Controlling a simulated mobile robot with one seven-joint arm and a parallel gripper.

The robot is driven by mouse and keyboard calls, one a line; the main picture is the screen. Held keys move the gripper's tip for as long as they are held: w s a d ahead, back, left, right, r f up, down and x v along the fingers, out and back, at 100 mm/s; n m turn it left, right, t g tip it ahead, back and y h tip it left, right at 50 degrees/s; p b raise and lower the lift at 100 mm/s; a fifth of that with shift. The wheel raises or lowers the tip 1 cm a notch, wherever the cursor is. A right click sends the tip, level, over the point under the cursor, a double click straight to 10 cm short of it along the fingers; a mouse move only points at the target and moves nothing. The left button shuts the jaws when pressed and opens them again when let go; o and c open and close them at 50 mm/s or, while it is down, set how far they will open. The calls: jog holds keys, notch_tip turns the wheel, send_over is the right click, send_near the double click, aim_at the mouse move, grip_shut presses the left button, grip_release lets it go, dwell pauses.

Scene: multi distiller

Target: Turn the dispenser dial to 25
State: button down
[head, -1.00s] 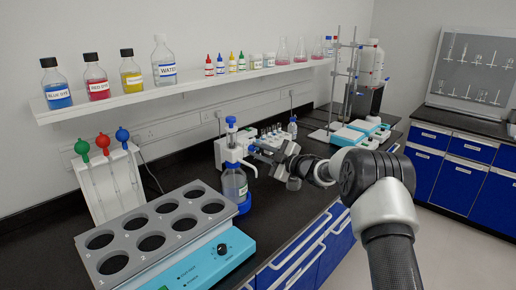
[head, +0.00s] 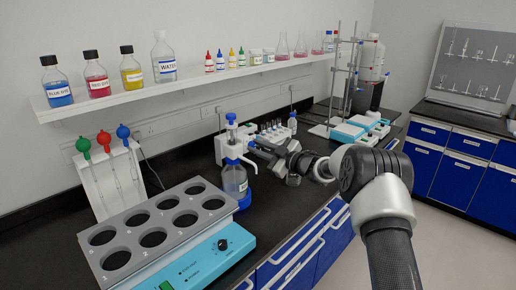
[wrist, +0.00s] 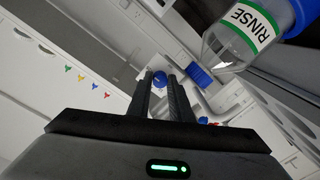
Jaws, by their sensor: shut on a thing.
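The dispenser (head: 232,146) has a white body with blue parts and stands upright on a clear bottle (head: 235,182). In the wrist view the bottle (wrist: 234,45) reads RINSE, next to a ribbed blue collar (wrist: 200,76). My gripper (head: 252,147) is at the right side of the dispenser head. In the wrist view my gripper (wrist: 160,76) is shut on a small blue part, which looks like the dispenser dial (wrist: 160,79). The dial's scale and number cannot be read in either view; in the head view the fingers and dispenser hide it.
A grey rack (head: 153,239) with round holes and a teal control unit (head: 205,257) stand at the front left. A tube rack (head: 272,133) stands close behind my gripper. A pipette stand (head: 113,178) is at the left. A shelf (head: 195,80) of bottles runs above.

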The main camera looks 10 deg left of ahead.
jog(key=c, duration=1.9)
grip_release()
jog(key=shift+o, duration=0.2)
jog(key=v, duration=1.7)
jog(key=shift+s+d+b, duration=0.2)
jog(key=shift+b, duration=0.25)
jog(key=shift+f, duration=0.1)
